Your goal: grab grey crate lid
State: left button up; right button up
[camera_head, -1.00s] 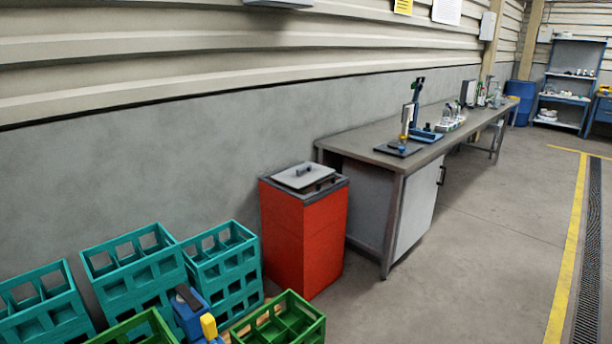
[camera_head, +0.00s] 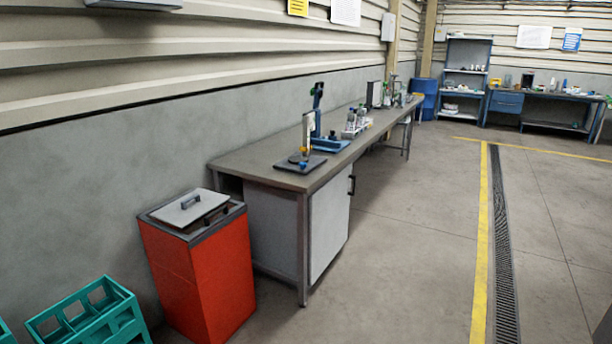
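A flat grey lid (camera_head: 188,208) with a dark handle lies on top of a red box-shaped bin (camera_head: 200,283) with a dark rim, at the lower left beside the workbench. The lid sits slightly askew on the rim, and a second dark handle shows near its right edge. I cannot tell a separate grey crate. Neither of my grippers is in view.
Teal crates (camera_head: 91,317) stand at the lower left, left of the red bin. A long grey workbench (camera_head: 250,165) with lab tools runs along the wall. A blue drum (camera_head: 425,97) and blue shelving (camera_head: 466,82) stand far back. Open floor (camera_head: 400,240) lies to the right.

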aim_at(181, 213)
jog(key=i+l+z, duration=0.3)
jog(key=i, duration=0.55)
jog(key=i+z, duration=0.35)
jog(key=i, duration=0.5)
